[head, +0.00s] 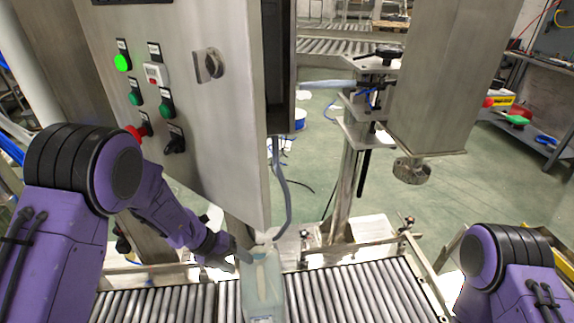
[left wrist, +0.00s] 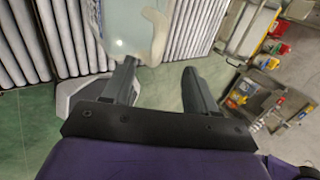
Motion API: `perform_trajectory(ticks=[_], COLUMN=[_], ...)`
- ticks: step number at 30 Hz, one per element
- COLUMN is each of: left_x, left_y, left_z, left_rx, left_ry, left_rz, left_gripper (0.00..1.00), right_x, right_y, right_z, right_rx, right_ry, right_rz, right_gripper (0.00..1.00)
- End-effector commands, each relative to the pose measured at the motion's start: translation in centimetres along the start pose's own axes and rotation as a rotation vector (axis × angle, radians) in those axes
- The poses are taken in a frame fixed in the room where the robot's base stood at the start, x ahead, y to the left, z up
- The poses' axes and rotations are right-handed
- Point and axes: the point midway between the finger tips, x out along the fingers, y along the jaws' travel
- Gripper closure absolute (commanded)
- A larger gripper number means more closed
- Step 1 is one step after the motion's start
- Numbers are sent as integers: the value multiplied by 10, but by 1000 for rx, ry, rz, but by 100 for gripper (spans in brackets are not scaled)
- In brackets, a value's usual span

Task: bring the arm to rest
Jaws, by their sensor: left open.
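My left arm reaches in from the left in the head view, past the front of the control cabinet. My left gripper (head: 238,256) is just left of a pale translucent container (head: 264,287) that stands on the roller conveyor (head: 335,290). In the left wrist view the two fingers (left wrist: 160,85) are spread apart with nothing between them. The container (left wrist: 125,30) shows beyond the left finger, close to it; I cannot tell whether they touch. My right arm shows only as a purple section at the lower right of the head view, and its gripper is out of view.
The steel control cabinet (head: 215,120) with lit green buttons and a red knob stands beside my left arm. A steel column (head: 440,80) hangs at the right. Green floor lies behind the conveyor. A workbench (head: 540,140) with tools stands at the far right.

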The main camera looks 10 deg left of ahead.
Motion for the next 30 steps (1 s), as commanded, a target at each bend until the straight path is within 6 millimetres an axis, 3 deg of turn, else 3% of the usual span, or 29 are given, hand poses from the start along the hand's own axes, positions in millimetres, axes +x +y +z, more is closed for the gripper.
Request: perform_trajectory(ticks=[3,5,8,11,14,17,18,21,22,24,27,29,30], left_x=[0,1,4,13,23,29,29,21,18,11,11,15,15], left_y=[-2,-12,-26,-19,15,74,102,164,178,202,218,222,224], left_z=[0,5,7,3,-10,-43,-64,-126,-144,-184,-226,-239,-244], left_rx=[-88,-290,-762,-1306,-1854,-2366,-2548,-2856,2864,2740,2695,2697,2697], left_ry=[-2,-32,-84,-121,-192,-348,-449,-756,833,948,1028,1041,1048], left_rz=[-12,-75,-244,-425,-595,-754,-814,-918,913,832,713,667,652], left_gripper=[42,42,42,42,42,42,42,42,42,42,42,54,54], right_x=[0,0,0,0,0,0,0,0,0,0,0,0,0], right_y=[0,0,0,0,0,0,0,0,0,0,0,0,0], right_z=[0,0,0,0,0,0,0,0,0,0,0,0,0], right_rx=[0,0,0,0,0,0,0,0,0,0,0,0,0], right_ry=[0,0,0,0,0,0,0,0,0,0,0,0,0], right_rz=[0,0,0,0,0,0,0,0,0,0,0,0,0], right_gripper=[57,57,57,57,57,57,57,57,57,57,57,57,57])
